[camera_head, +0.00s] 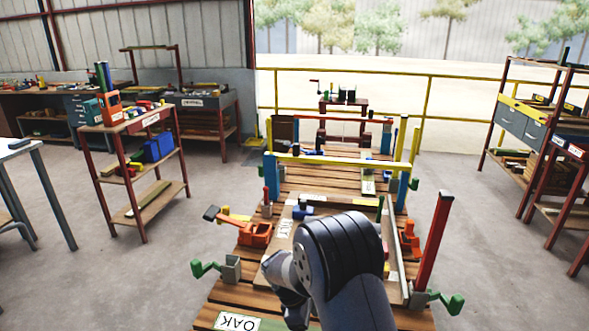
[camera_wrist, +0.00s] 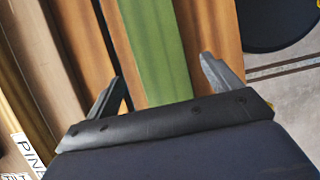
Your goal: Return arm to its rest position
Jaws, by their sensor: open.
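My gripper (camera_wrist: 161,69) shows in the wrist view, its two grey fingers spread wide with nothing gripped between them. A green strip (camera_wrist: 158,50) and brown wooden boards (camera_wrist: 213,40) lie beyond the fingers; I cannot tell how far off. In the head view my dark grey arm (camera_head: 345,255) is bent over the near part of a long slatted wooden bench (camera_head: 225,292). The fingers are not visible in the head view, and the arm hides part of the bench top.
The bench carries an orange vise (camera_head: 255,233), a red upright post (camera_head: 433,240), green-handled clamps (camera_head: 203,268) and a yellow crossbar (camera_head: 340,160). Shelves stand at left (camera_head: 140,165) and right (camera_head: 530,125). Bare floor (camera_head: 120,285) lies either side. A "PINE" label (camera_wrist: 28,150) shows in the wrist view.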

